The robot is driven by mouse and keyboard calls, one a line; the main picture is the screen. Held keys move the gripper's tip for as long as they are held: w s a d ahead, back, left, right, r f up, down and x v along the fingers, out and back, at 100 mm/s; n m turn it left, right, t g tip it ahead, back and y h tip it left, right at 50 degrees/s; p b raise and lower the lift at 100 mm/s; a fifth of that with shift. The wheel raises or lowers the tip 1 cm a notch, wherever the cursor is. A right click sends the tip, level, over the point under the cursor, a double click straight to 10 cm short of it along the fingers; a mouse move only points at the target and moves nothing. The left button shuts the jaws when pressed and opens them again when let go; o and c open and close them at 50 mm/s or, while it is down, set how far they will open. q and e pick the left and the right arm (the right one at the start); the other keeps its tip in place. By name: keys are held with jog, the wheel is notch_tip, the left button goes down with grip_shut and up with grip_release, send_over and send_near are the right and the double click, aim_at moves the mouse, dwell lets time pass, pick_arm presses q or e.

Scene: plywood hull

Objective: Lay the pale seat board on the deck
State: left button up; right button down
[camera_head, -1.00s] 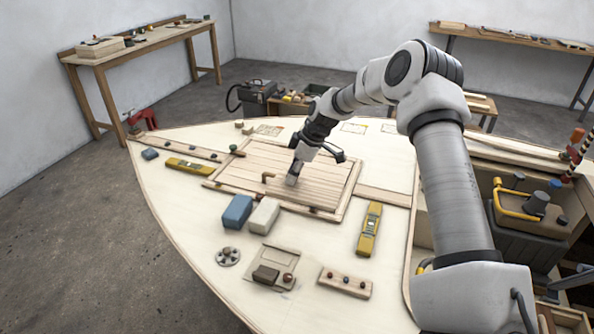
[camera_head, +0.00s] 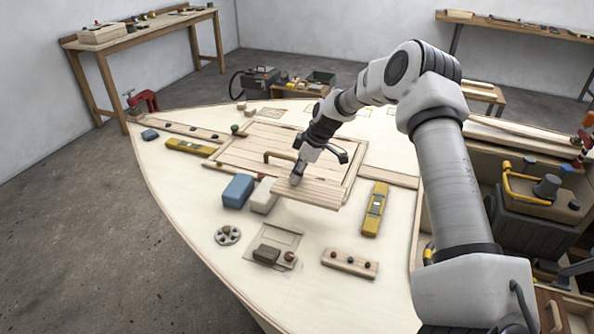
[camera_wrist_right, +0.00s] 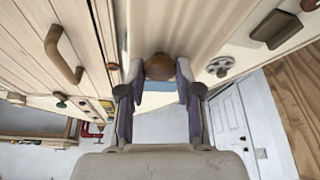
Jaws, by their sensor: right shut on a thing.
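The pale slatted seat board (camera_head: 322,190) is at the front of the framed panel on the plywood deck (camera_head: 330,229), over the panel's front edge. My right gripper (camera_head: 296,180) is above the board's left part. In the right wrist view, my right gripper (camera_wrist_right: 160,82) is shut on a round brown knob (camera_wrist_right: 160,66), which appears to belong to the board. How far the board is off the deck I cannot tell. My left gripper is not in view.
The slatted panel (camera_head: 247,153) has a brown handle (camera_head: 279,156). Bare deck lies in front, before a knobbed strip (camera_head: 349,263).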

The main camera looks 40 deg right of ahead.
jog(key=shift+f+b, duration=3.6)
jog(key=shift+f, duration=0.7)
jog(key=c, duration=0.7)
grip_release()
jog(key=shift+r, duration=0.1)
jog(key=v, duration=1.2)
